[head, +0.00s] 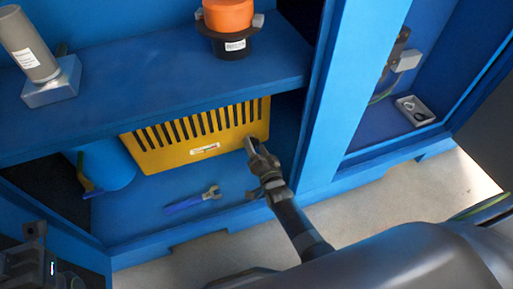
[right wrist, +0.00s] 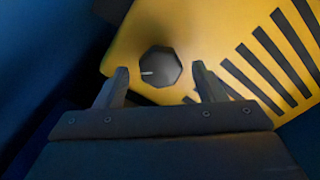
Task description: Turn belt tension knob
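The knob (right wrist: 160,66) is dark and many-sided with a short white mark pointing left in the right wrist view. It sits on the yellow slotted guard (right wrist: 133,45), near one end of it. In the head view the guard (head: 170,158) stands under the blue shelf, and my right gripper (head: 253,145) is at its right end, hiding the knob. In the right wrist view my right gripper (right wrist: 161,75) is open, with one finger on each side of the knob and a visible gap to each.
A blue-handled wrench (head: 190,201) lies on the cabinet floor below the guard. A blue cylinder (head: 108,165) is left of the guard. The shelf (head: 150,103) above carries an orange-and-black part (head: 229,25) and a grey cylinder (head: 28,45). A blue post (head: 345,90) stands to the right.

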